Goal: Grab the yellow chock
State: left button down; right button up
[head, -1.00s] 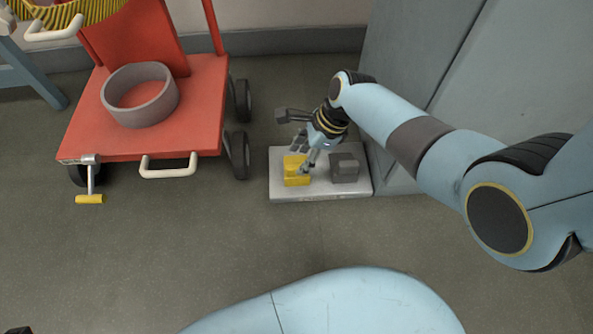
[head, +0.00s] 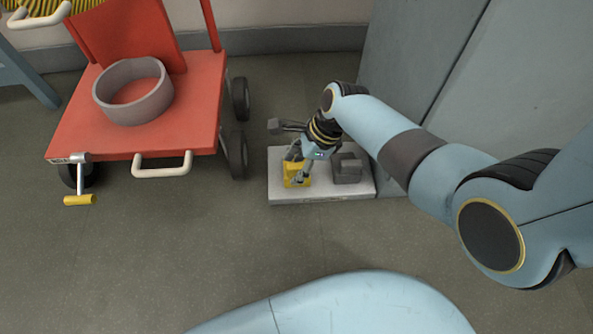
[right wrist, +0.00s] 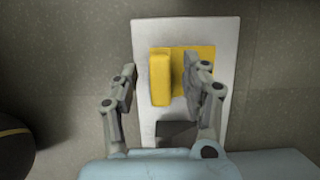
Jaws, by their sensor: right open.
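The yellow chock (head: 292,176) sits on the left part of a pale slab (head: 325,195) on the floor. My right gripper (head: 299,170) is at the chock and partly covers it. In the right wrist view, the open fingers of the right gripper (right wrist: 161,84) are on either side of the chock's raised block (right wrist: 160,78). The left finger stands apart from it, over the slab's edge. The right finger overlaps the chock's lower yellow part (right wrist: 195,58); I cannot tell if it touches. My left gripper does not show.
A dark grey chock (head: 347,169) sits on the same slab, to the right. A red cart (head: 140,140) with a grey ring (head: 133,112) on it stands at the left. A grey cabinet (head: 420,60) rises behind the slab's right side. The floor in front is clear.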

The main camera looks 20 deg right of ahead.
jog(key=shift+c, duration=0.4)
grip_shut()
jog(key=shift+r, duration=0.15)
